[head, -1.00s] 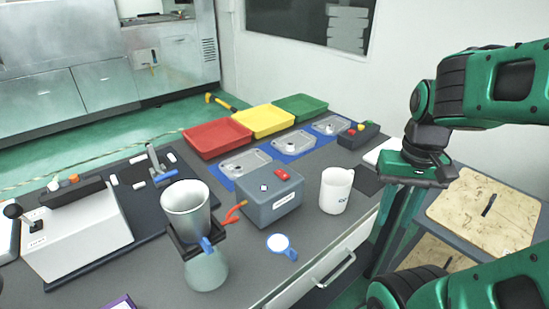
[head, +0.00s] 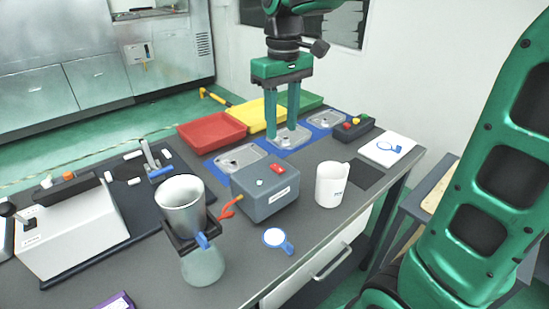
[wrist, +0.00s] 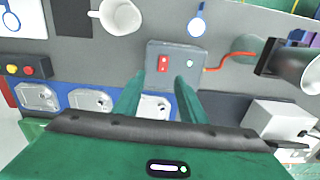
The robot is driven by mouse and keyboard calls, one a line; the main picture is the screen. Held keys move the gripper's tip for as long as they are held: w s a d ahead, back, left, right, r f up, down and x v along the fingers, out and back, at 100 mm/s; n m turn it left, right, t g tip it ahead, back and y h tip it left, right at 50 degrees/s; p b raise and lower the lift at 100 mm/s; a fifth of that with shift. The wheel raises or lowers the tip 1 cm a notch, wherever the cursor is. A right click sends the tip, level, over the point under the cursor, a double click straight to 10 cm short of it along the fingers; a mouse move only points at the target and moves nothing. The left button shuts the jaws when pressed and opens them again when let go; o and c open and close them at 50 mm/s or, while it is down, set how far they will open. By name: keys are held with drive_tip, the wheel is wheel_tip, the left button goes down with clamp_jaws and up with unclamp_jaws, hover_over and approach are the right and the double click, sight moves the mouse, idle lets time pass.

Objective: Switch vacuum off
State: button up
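A grey box (head: 265,195) with a red rocker switch (head: 278,169) and a small pale green button (head: 260,183) stands mid-table. An orange-red hose (head: 229,208) runs from its side towards the glass flask (head: 203,267) with a grey funnel cup (head: 182,205). My gripper (head: 283,135) is open and empty, pointing down, behind the box in the head view. In the wrist view the box (wrist: 177,84) lies beyond my gripper (wrist: 160,80), with the red switch (wrist: 163,64) between the fingertips in the picture. Fingers and box look apart. The switch position is too small to tell.
A white mug (head: 331,185) stands right of the box; a round blue-handled tool (head: 275,238) lies in front. Metal castings (head: 241,158) lie on blue mats behind, before red (head: 212,132), yellow and green trays. A small button box (head: 354,129) stands back right.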

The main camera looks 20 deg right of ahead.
sight(276, 166)
drive_tip(key=f, duration=0.7)
drive_tip(key=a+f, duration=0.1)
drive_tip(key=f, duration=0.2)
drive_tip(key=shift+w+f, duration=0.2)
drive_tip(key=shift+w, duration=0.1)
